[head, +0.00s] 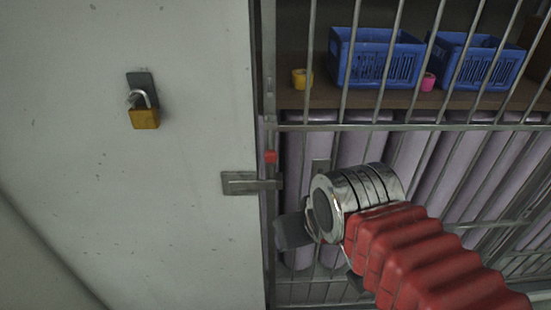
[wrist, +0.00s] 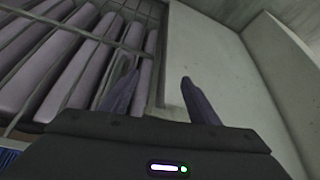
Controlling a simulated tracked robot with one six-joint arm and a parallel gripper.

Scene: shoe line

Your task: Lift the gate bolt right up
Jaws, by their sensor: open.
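The gate (head: 375,127) is a grey barred metal frame to the right of a pale wall. A small red piece (head: 271,157), which looks like the bolt's knob, sits on the gate's left upright. Just below it a flat metal latch plate (head: 240,183) reaches from the wall across to the upright. My gripper (head: 292,232) is below and right of the red piece, apart from it, and partly hidden behind my wrist. In the wrist view my gripper (wrist: 157,85) is open, its two dark fingers apart with nothing between them. I cannot make out the bolt there.
An open-looking brass padlock (head: 144,117) hangs on the pale wall (head: 190,60). Behind the bars, blue crates (head: 372,60), a yellow item (head: 302,79) and a pink item (head: 428,82) stand on a shelf, above lilac rolls (head: 300,150).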

